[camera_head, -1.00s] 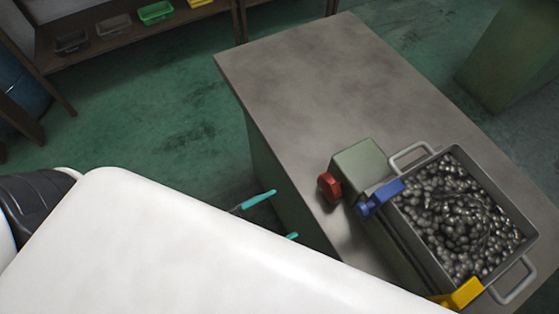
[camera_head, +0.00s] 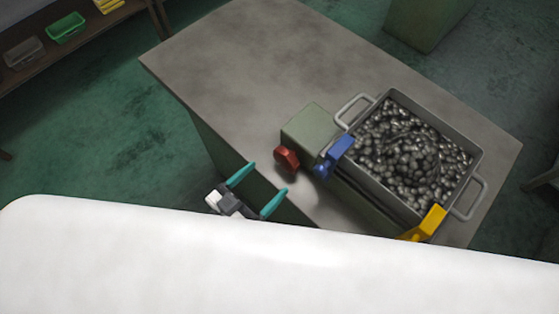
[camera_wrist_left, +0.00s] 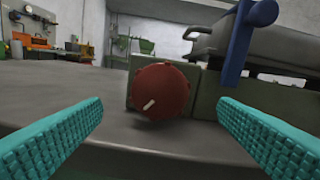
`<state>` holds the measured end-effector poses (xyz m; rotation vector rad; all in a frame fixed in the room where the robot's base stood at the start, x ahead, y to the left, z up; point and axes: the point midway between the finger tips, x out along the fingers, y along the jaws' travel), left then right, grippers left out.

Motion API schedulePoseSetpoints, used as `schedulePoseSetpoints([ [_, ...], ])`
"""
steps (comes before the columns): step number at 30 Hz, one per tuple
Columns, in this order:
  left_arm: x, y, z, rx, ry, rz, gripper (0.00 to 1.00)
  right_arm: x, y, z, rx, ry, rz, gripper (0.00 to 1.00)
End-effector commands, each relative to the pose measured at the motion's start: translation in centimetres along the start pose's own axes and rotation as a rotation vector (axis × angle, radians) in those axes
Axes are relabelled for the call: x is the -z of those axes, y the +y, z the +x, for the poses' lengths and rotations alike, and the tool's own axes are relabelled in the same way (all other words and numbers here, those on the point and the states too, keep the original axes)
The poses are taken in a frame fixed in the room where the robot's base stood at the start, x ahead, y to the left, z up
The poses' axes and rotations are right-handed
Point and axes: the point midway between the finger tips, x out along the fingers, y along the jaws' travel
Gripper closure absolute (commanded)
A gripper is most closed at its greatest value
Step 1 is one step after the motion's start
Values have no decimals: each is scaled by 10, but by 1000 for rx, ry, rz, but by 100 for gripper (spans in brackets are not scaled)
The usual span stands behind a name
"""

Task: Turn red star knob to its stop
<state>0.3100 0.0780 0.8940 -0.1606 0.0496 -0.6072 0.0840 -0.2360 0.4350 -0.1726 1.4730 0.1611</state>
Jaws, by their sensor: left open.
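The red star knob (camera_head: 286,159) sits on the front face of a grey-green box (camera_head: 313,127) on the table. In the left wrist view the knob (camera_wrist_left: 161,91) shows face-on, with a pale pointer mark slanting toward its lower left. My left gripper (camera_head: 257,190) is open and empty. Its two teal fingers point toward the knob, one to either side of it in the left wrist view (camera_wrist_left: 160,135), and they are apart from it. My right gripper is in no view.
A blue part (camera_head: 334,157) stands close to the right of the knob. A metal bin (camera_head: 478,160) full of dark rounded pieces and a yellow part (camera_head: 428,224) lie further right. The left and back of the grey tabletop (camera_head: 250,60) are clear.

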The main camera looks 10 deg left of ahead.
Motion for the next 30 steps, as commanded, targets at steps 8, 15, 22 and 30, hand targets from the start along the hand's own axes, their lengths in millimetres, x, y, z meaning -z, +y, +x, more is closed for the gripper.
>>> schedulePoseSetpoints([
  [8,-1,0,47,-1,-1,1,17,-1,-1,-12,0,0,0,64],
  [15,0,0,59,0,0,2,17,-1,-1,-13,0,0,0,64],
  [22,0,0,59,0,1,2,19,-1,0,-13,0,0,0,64],
  [30,0,0,59,0,1,2,62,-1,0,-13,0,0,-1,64],
])
